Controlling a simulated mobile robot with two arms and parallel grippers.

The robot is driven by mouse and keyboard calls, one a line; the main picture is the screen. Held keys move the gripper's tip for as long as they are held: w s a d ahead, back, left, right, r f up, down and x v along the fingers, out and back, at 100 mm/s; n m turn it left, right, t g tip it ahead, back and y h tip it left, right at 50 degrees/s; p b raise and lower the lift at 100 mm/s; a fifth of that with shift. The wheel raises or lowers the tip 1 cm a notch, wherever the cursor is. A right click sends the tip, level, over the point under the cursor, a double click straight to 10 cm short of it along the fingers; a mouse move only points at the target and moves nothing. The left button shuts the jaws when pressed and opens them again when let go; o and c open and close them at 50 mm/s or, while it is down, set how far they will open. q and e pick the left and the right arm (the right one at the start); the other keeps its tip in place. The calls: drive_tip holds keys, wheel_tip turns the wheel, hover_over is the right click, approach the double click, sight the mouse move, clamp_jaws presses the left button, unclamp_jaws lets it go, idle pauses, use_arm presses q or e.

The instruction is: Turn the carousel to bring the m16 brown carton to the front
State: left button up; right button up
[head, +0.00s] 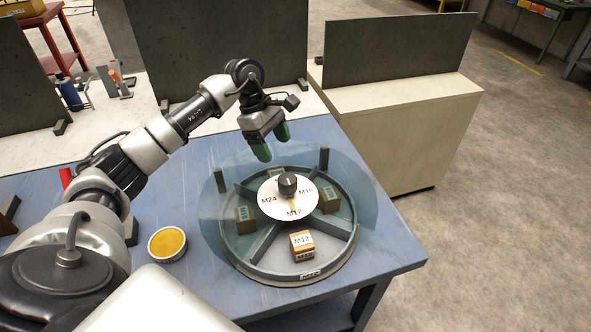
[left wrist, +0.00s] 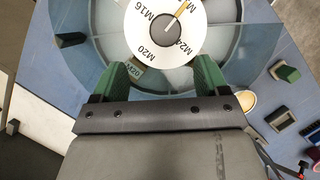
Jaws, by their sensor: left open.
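The round carousel (head: 258,263) stands on the blue table, with dividers and a white dial (head: 270,190) around a black knob (head: 288,184). The dial reads M24 at left, M16 at right and M12 at front; its yellow pointer faces front. The M12 carton (head: 302,243) sits in the front compartment. A brown carton (head: 327,199) sits at right, on the dial's M16 side; its own label is unclear. Another carton (head: 245,220) sits at left. The M20 carton (left wrist: 133,70) shows between my fingers in the wrist view. My left gripper (head: 272,143) is open and empty above the carousel's back edge.
A clear bluish guard (head: 362,190) surrounds the carousel's back and sides, with dark posts (head: 220,180). A yellow-topped round tin (head: 167,244) stands left of it. A dark panel (head: 400,48) stands on a pale cabinet behind. The table's right front corner is clear.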

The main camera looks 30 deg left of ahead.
sight(287, 178)
use_arm(q)
drive_tip(key=d+f+p, duration=0.1)
drive_tip(key=s+d+f, duration=0.1)
drive_tip(key=f, duration=0.1)
drive_tip(key=shift+s+f+p, duration=0.15)
drive_tip(key=shift+f+p, duration=0.1)
drive_tip(key=shift+p, duration=0.1)
drive_tip(key=x, duration=0.1)
drive_tip(key=p+x, duration=0.1)
drive_tip(key=x, duration=0.1)
drive_tip(key=shift+w+f, duration=0.1)
drive_tip(key=shift+w, duration=0.2)
drive_tip(key=shift+p+x, duration=0.3)
drive_tip(key=shift+x, duration=0.75)
drive_tip(key=shift+d+f, duration=0.1)
drive_tip(key=shift+f, duration=0.2)
drive_tip(key=shift+c, duration=1.5)
drive_tip(key=c, duration=1)
use_arm(e)
drive_tip(key=s+r, duration=0.3)
drive_tip(key=shift+s+r, duration=0.15)
drive_tip(key=shift+r, duration=0.05)
